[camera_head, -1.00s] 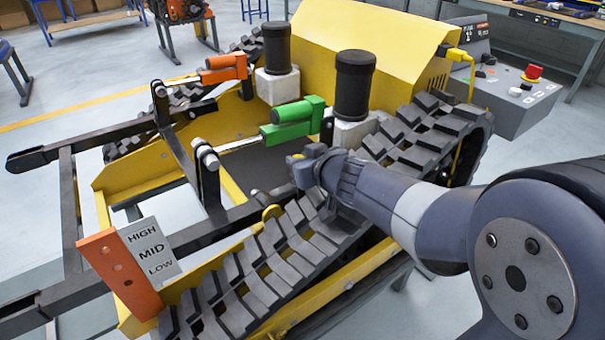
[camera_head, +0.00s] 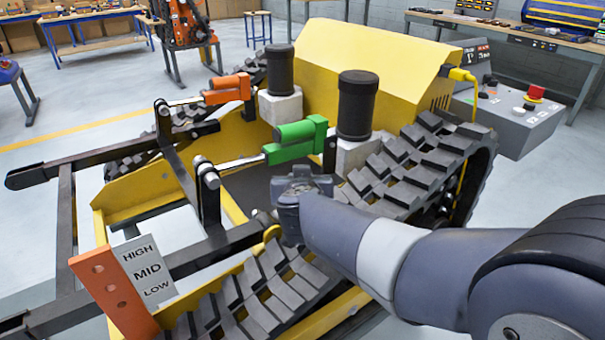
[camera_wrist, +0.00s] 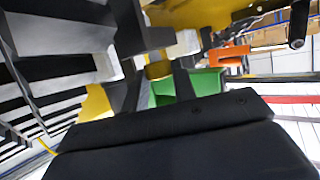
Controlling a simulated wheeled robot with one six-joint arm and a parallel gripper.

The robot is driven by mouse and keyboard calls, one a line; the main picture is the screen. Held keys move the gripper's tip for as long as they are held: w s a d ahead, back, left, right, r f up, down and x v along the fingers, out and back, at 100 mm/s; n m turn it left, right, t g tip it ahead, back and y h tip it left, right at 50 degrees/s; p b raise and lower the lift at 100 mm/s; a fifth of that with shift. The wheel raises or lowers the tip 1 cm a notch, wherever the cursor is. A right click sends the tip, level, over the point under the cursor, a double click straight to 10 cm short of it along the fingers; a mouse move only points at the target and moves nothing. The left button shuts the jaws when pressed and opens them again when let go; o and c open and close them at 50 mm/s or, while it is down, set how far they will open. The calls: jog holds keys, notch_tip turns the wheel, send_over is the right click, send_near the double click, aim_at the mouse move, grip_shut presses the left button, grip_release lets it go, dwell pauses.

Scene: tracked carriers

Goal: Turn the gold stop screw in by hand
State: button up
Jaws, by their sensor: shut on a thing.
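The gold stop screw (camera_wrist: 158,69) shows in the wrist view as a small gold piece between the two dark fingertips of my gripper (camera_wrist: 157,76). My gripper is shut on it. In the head view my wrist hides the screw and the fingertips. There my wrist is low over the carrier's near side, just in front of the green actuator (camera_head: 295,139), which also shows in the wrist view (camera_wrist: 172,88). A HIGH/MID/LOW sign (camera_head: 148,268) stands beside an orange drilled plate (camera_head: 113,296) at the front left.
The near grey track (camera_head: 258,300) runs beneath my arm. An orange actuator (camera_head: 228,90) and two black cylinders (camera_head: 358,104) stand beyond. A yellow housing (camera_head: 375,60) is behind. A grey control box with a red button (camera_head: 535,93) is at the right.

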jog(key=m+h+p, duration=0.1)
jog(key=h+p, duration=0.1)
jog(key=p, duration=0.2)
jog(key=m+g+h+p, duration=0.1)
jog(key=m+h+p, duration=0.1)
jog(key=p, duration=0.2)
jog(key=m+h+p, duration=0.2)
jog(key=p, duration=0.2)
jog(key=shift+a+r, duration=0.35)
jog(key=shift+a, duration=0.05)
jog(key=m+g+h+p, duration=0.2)
jog(key=m+p, duration=0.1)
jog(key=p, duration=0.2)
jog(key=shift+w+a+h, duration=0.1)
jog(key=shift+w+h, duration=0.05)
jog(key=shift+h, duration=0.15)
jog(key=m+h+p, duration=0.1)
jog(key=m+g+p, duration=0.1)
jog(key=shift+w+a+f+h+p, duration=0.1)
jog(key=shift+f+h+p, duration=0.1)
jog(key=shift+h+p, duration=0.2)
jog(key=shift+g, duration=0.4)
jog(key=o, duration=1)
jog(key=shift+f, duration=0.1)
jog(key=shift+f+b, duration=0.1)
jog(key=shift+b, duration=0.2)
